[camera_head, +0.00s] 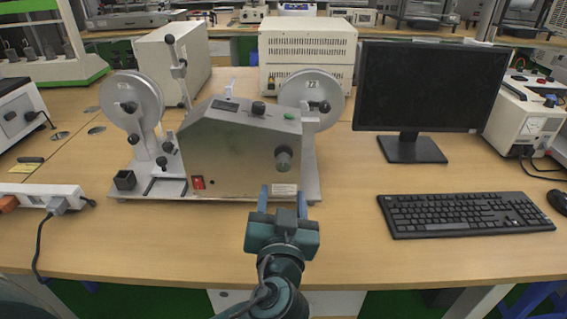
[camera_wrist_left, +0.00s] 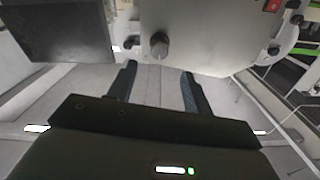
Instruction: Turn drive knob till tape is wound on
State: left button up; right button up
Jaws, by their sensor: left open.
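The tape-winding machine (camera_head: 235,158) stands on the wooden table with a sloped grey housing. Its dark drive knob (camera_head: 283,158) sticks out of the front face at the right; it also shows in the left wrist view (camera_wrist_left: 159,46). My left gripper (camera_head: 283,190) is open and empty in front of and below the knob. In the wrist view its fingertips (camera_wrist_left: 159,72) are spread, apart from the knob. My right gripper is not seen.
A black monitor (camera_head: 425,87) and keyboard (camera_head: 462,213) stand to the right of the machine. A white power strip (camera_head: 40,193) lies at the left. White instrument boxes (camera_head: 306,50) stand behind. The table front (camera_head: 170,240) is clear around my left arm.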

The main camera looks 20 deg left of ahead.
aim_at(283, 169)
pick_arm(q)
jog(key=p+x, duration=0.1)
jog(key=x, duration=1)
jog(key=shift+f, duration=0.1)
jog(key=shift+c, duration=0.3)
jog(key=c, duration=0.9)
